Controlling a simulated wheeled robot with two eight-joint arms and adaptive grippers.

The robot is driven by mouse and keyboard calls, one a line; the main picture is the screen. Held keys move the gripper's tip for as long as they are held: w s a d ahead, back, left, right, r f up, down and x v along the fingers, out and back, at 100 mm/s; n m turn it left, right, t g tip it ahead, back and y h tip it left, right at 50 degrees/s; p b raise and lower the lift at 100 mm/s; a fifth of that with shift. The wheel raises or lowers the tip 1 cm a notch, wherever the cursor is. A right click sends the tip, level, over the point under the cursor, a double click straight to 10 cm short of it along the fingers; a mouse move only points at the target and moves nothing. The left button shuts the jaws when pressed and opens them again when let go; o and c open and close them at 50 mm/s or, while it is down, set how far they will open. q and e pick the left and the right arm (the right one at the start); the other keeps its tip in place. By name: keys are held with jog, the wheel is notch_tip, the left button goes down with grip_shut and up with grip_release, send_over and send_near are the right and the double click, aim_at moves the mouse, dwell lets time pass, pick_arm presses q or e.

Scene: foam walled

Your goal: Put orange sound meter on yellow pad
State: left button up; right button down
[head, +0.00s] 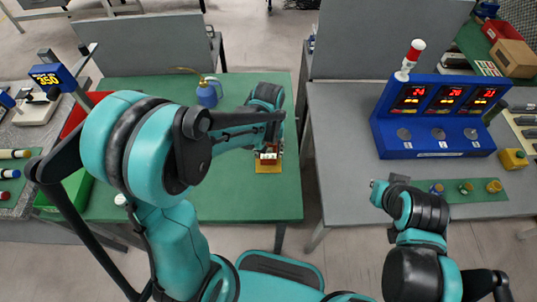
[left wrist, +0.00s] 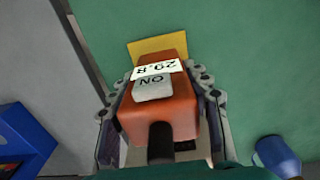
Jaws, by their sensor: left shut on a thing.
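The orange sound meter (left wrist: 160,112) is between the fingers of my left gripper (left wrist: 162,80), which is shut on it. Its white label reads 29.8 and a grey ON button sits beside it. The yellow pad (left wrist: 150,47) shows beyond the meter's far end, partly covered by it. In the head view the pad (head: 268,168) lies on the green table near its right edge, and my left gripper (head: 268,150) is over its far part. I cannot tell whether the meter touches the pad. My right gripper (head: 397,179) is by the grey table's front, its fingers unclear.
Grey partitions stand behind.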

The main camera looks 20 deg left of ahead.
pick_arm(q)
notch_tip(320, 180, down, 2)
jog(key=shift+r, duration=0.1)
jog(key=o, duration=1.3)
